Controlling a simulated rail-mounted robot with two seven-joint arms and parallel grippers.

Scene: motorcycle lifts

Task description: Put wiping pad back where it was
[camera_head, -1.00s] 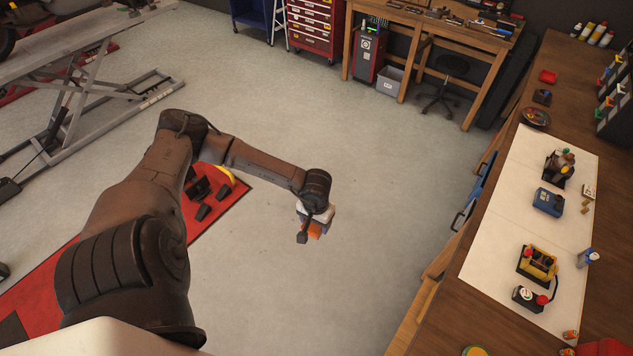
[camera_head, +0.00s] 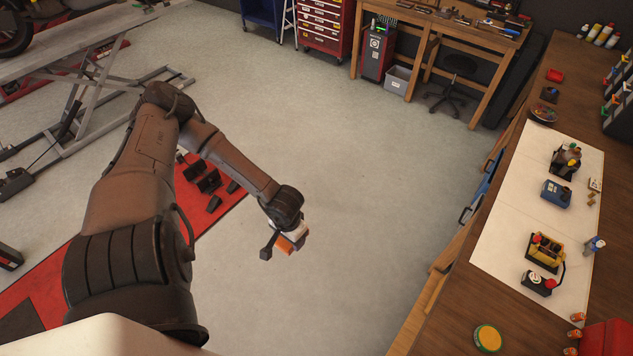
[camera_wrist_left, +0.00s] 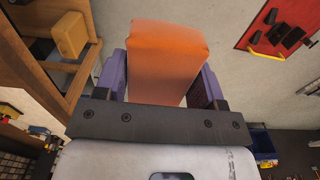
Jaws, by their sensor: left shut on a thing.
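The wiping pad (camera_wrist_left: 166,60) is an orange block in the left wrist view, held between the two purple fingers of my left gripper (camera_wrist_left: 165,85). It also shows as a small orange patch in the head view (camera_head: 284,245), below the end of my left arm. My left gripper (camera_head: 292,240) is shut on the pad and hangs over open grey floor, left of the workbench. No part of my right gripper shows in either view.
A wooden workbench (camera_head: 410,328) runs down the right, with a white mat (camera_head: 505,230) holding a yellow toolbox (camera_head: 545,252), a blue case (camera_head: 556,194) and bottles. A motorcycle lift (camera_head: 70,62) is at far left.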

